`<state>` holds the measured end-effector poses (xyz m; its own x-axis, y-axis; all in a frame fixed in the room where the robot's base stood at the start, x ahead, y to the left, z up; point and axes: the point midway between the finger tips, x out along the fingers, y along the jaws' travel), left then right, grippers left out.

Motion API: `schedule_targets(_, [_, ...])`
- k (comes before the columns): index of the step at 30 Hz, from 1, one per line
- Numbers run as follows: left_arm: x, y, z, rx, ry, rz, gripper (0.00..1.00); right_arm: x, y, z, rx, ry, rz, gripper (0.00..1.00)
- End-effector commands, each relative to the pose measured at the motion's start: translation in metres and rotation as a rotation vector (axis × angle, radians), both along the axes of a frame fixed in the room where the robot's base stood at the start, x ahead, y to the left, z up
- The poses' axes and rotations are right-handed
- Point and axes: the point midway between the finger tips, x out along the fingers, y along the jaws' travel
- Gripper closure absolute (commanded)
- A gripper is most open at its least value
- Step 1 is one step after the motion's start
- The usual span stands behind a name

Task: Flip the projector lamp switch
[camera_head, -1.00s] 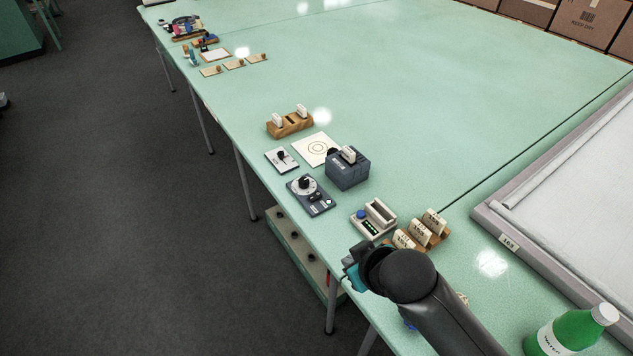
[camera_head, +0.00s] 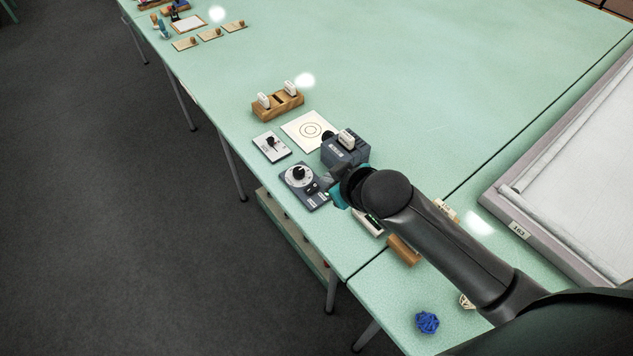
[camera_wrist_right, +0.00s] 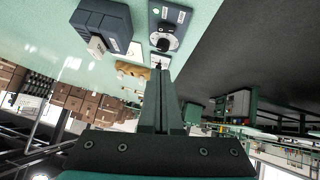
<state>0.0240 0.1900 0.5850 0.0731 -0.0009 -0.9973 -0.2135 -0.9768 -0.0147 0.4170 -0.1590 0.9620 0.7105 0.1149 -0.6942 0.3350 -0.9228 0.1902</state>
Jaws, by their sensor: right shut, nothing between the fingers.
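A small white switch plate with a black lever (camera_head: 271,146) lies near the table's left edge. In the right wrist view part of it (camera_wrist_right: 158,61) shows just beyond my fingertips. A dark blue-grey projector box (camera_head: 343,150) with a white slide in its top stands to its right; it also shows in the right wrist view (camera_wrist_right: 101,24). A pale card with printed rings (camera_head: 308,132) lies between them. My right gripper (camera_head: 332,186) is shut and empty, in front of the box and beside a dark dial panel (camera_head: 299,177). My left gripper is not in view.
A wooden slide rack (camera_head: 278,105) stands behind the switch plate. My right arm partly hides a small device (camera_head: 370,224) and a wooden holder (camera_head: 403,250). A blue wire ball (camera_head: 427,322) lies nearer. A large framed screen (camera_head: 585,160) is at right. The table's far middle is clear.

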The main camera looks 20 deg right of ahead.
Motion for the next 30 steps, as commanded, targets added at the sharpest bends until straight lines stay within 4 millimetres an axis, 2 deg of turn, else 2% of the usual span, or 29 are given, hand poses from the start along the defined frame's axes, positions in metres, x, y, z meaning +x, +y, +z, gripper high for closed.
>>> schedule_targets(9, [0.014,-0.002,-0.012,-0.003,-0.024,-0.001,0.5,0.03,0.005,-0.03,0.001,0.0,-0.001,1.0])
schedule_targets(21, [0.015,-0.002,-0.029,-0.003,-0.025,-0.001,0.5,0.071,0.012,-0.072,0.0,0.001,0.001,1.0])
schedule_targets(24, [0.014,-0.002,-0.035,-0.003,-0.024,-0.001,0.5,0.07,0.008,-0.09,-0.001,0.004,-0.001,1.0])
schedule_targets(30, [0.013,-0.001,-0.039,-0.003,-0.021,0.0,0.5,0.071,0.005,-0.105,0.0,0.0,0.001,1.0])
